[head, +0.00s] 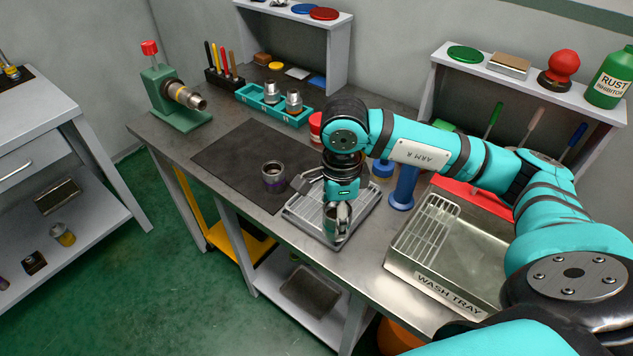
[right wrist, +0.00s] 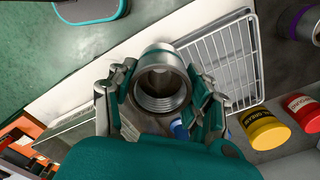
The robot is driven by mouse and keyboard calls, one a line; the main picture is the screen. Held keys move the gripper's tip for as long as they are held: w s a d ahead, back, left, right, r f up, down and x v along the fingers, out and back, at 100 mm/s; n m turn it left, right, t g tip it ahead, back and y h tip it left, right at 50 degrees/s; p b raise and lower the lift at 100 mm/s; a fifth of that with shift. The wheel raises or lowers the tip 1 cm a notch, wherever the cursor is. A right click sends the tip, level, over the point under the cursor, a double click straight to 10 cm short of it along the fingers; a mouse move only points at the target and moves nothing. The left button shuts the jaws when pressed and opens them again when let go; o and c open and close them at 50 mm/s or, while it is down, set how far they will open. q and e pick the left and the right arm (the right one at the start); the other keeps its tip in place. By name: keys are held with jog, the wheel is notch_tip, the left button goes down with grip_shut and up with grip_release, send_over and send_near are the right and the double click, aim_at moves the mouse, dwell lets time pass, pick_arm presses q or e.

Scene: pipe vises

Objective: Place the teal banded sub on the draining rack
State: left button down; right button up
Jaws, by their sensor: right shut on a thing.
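My right gripper (head: 338,205) points down and is shut on a silver metal sub (head: 337,224). In the right wrist view the sub (right wrist: 161,82) sits between both fingers, its threaded bore facing the camera. The draining rack (head: 303,207) is a wire grid in a shallow tray near the bench's front edge. The sub is over the rack's front part in the head view; I cannot tell whether they touch. The rack (right wrist: 232,55) also shows beside the sub in the wrist view. My left gripper is not in view.
A purple-banded sub (head: 273,177) stands on the dark mat (head: 225,165) left of the rack. The wash tray (head: 440,283) is to the right, and a blue stand (head: 403,188) is behind. A teal holder (head: 290,117) with metal parts sits farther back.

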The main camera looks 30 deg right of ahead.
jog(key=w+d+p, duration=0.1)
jog(key=w+d, duration=0.1)
jog(key=w, duration=0.1)
jog(key=w+d+p, duration=0.1)
jog(key=w+d, duration=0.1)
jog(key=w, duration=0.2)
jog(key=w+d+f+p, duration=0.1)
jog(key=w+d, duration=0.1)
jog(key=w, duration=0.2)
jog(key=shift+w+d+p, duration=0.1)
jog(key=shift+d+p, duration=0.3)
jog(key=shift+w+d+f, duration=0.1)
notch_tip(320, 180, down, 3)
jog(key=shift+r+p, duration=0.1)
jog(key=shift+p, duration=0.8)
jog(key=shift+f, duration=0.35)
jog(key=shift+f, duration=0.1)
jog(key=o, duration=0.9)
jog(key=shift+f+b, duration=0.1)
jog(key=shift+b, duration=0.2)
jog(key=o, duration=0.5)
